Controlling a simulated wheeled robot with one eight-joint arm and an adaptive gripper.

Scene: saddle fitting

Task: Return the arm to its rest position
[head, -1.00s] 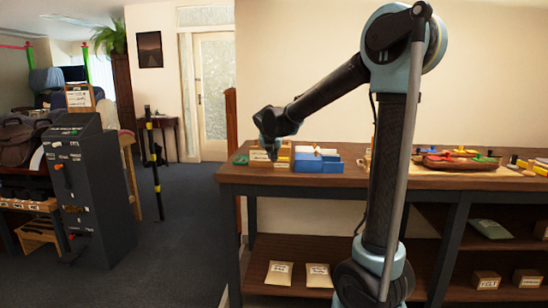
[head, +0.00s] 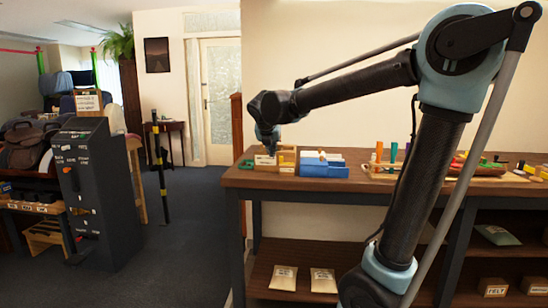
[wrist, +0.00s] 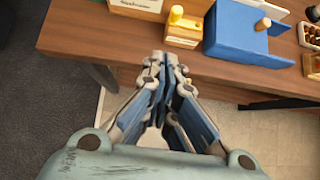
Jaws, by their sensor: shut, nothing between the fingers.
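My gripper (wrist: 165,62) is shut and empty in the wrist view, its fingertips together. It points down over the front edge of the wooden bench (wrist: 85,38), with the floor below it. In the head view my gripper (head: 268,145) is small and dark at the end of my bent arm, near the left end of the bench (head: 375,185). Its fingers are hard to make out there.
A blue box (head: 323,166) and a small wooden box (head: 285,165) stand on the bench by my gripper. Colored upright pieces (head: 393,152) stand farther right.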

